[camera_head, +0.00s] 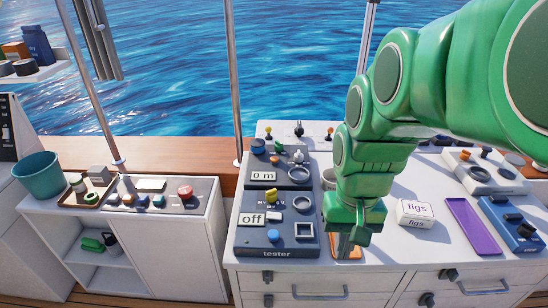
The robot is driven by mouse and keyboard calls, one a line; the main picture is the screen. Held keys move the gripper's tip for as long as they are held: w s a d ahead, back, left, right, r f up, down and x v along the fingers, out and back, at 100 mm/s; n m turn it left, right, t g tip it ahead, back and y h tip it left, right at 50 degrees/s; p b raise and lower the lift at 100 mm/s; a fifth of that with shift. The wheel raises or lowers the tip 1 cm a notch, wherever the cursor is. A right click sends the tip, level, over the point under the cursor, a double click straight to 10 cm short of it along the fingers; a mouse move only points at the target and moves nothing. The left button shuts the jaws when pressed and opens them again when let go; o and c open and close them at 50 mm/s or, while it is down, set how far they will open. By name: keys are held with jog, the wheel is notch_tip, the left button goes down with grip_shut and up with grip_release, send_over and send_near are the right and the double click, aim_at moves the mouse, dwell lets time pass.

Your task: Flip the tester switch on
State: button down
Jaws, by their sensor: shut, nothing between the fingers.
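The tester (276,254) is a dark grey panel at the left of the white counter, with its name on the front edge. Its small display (252,218) reads "off". I cannot tell for sure which of these is the switch. My green gripper (343,246) points down just right of the tester, apart from its controls. It is shut and empty, over an orange-brown flat item (346,255).
Behind the tester is another dark panel with a display (264,175) reading "0 m". Right of my gripper are a white "figs" box (415,213), a purple flat item (472,226) and a blue device (514,222). My arm covers the middle of the counter.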

jog(key=w+a, duration=0.5)
jog(key=w, duration=0.5)
jog(key=t+y, duration=0.1)
send_over(269, 215)
jog(key=d, duration=0.3)
jog(key=shift+a+f, duration=0.2)
jog(key=shift+f, duration=0.2)
jog(key=f, duration=0.4)
jog(key=a+f, duration=0.1)
jog(key=f, duration=0.4)
jog(key=a+f, duration=0.1)
jog(key=f, duration=0.4)
jog(key=shift+a, duration=0.1)
